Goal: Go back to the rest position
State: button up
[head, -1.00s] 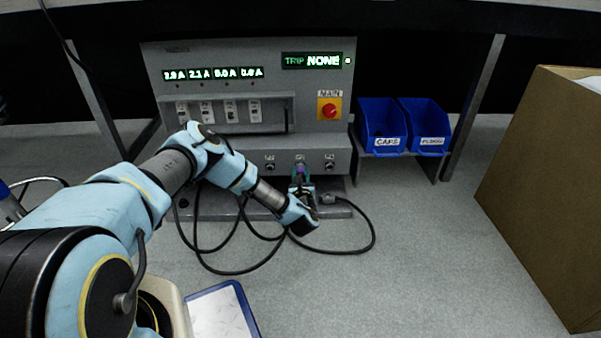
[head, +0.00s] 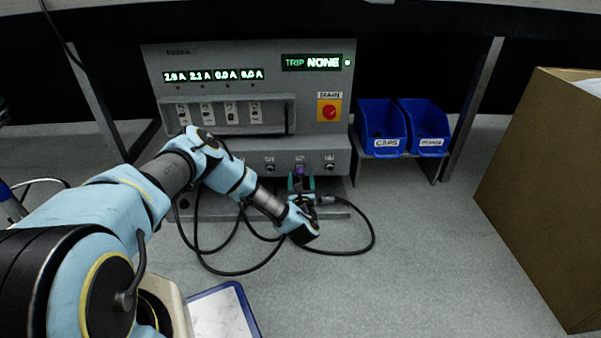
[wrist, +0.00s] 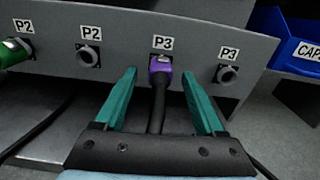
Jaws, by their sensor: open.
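My gripper (wrist: 160,102) is open in the wrist view, its two green fingers standing apart on either side of a black cable. The cable ends in a purple plug (wrist: 160,65), which sits in a socket under a P3 label on the grey panel (wrist: 190,38). The fingers do not appear to touch the plug. In the head view my gripper (head: 302,184) is low in front of the power cabinet (head: 245,60), at the middle socket of its lower row. My arm reaches in from the left.
Two blue bins (head: 381,120) stand right of the cabinet. A large cardboard box (head: 545,190) is at the right. Black cables (head: 225,272) loop on the floor below my gripper. A green plug (wrist: 14,52) shows at the left in the wrist view. Floor at centre right is clear.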

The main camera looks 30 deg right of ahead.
jog(key=p+v, duration=0.2)
jog(key=v, duration=0.6)
jog(key=w+a+r+m+g+h+p, duration=0.15)
jog(key=w+r+m+g, duration=0.6)
jog(key=r+m, duration=0.75)
jog(key=a+r+m+g+y+p, duration=0.1)
jog(key=a+r+m+g+y, duration=0.1)
jog(key=a+r+m, duration=0.6)
jog(key=a+r+m+g+y+p, duration=0.1)
jog(key=a+r+m+y+p, duration=0.2)
jog(key=a, duration=0.8)
jog(key=s+a+r+m+g+y, duration=0.25)
jog(key=s+a+r, duration=0.35)
jog(key=s+a, duration=0.35)
jog(key=s+a+r+m+g+y, duration=0.1)
jog(key=s+a+r+m+g, duration=0.1)
jog(key=s+a+r+m, duration=0.5)
jog(key=s+a+r+n+p, duration=0.1)
jog(key=a+r+n+p, duration=0.1)
jog(key=r+p, duration=3.5)
jog(key=shift+s+a+n+p, duration=0.15)
jog(key=shift+a+n+p, duration=0.2)
jog(key=shift+a+p, duration=0.2)
